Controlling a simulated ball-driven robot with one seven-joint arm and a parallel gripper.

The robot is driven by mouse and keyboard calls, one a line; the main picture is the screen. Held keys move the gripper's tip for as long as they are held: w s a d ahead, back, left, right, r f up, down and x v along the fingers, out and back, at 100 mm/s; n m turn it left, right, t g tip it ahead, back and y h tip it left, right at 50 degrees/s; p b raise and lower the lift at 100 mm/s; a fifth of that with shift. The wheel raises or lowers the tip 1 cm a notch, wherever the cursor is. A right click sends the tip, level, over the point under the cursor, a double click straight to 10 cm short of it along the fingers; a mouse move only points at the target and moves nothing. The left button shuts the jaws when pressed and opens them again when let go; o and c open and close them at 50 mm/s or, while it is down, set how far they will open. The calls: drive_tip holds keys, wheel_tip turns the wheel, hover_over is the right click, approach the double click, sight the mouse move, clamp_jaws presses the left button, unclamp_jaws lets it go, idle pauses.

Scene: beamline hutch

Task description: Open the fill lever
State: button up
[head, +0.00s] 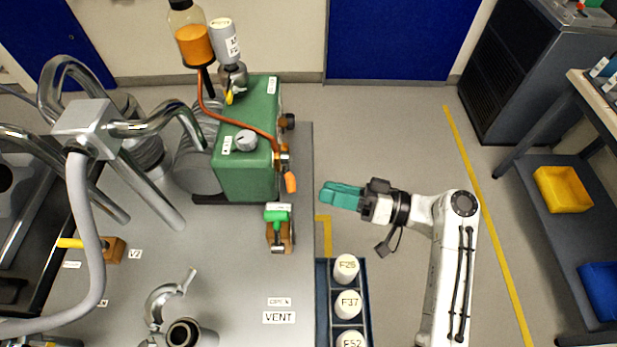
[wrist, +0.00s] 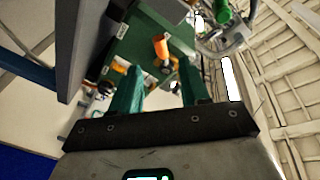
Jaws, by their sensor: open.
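My gripper (head: 326,194) hangs over the floor just right of the grey bench, its teal fingers pointing left. In the wrist view the fingers (wrist: 160,66) are apart with nothing between them. An orange-handled lever (head: 290,183) hangs down from the right face of the green pump box (head: 248,150); its orange handle (wrist: 161,47) shows beyond the fingertips. A green-handled lever (head: 277,217) sits on a brass block in front of the box. A small yellow lever (head: 229,97) is under the grey bottle. I cannot read which lever is marked fill. My gripper touches none of them.
A bottle of orange liquid (head: 194,45) and a grey bottle (head: 224,40) stand above the box. A blue rack of white-capped vials (head: 322,300) is along the bench's right edge. Steel pipes (head: 90,130) crowd the left.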

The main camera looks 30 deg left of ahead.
drive_tip(key=a, duration=0.2)
drive_tip(key=a+p, duration=0.1)
drive_tip(key=a, duration=0.1)
drive_tip(key=s+a, duration=0.1)
drive_tip(key=a, duration=0.1)
drive_tip(key=shift+s+a, duration=0.1)
drive_tip(key=shift+a, duration=0.2)
drive_tip(key=shift+c, duration=0.3)
clamp_jaws()
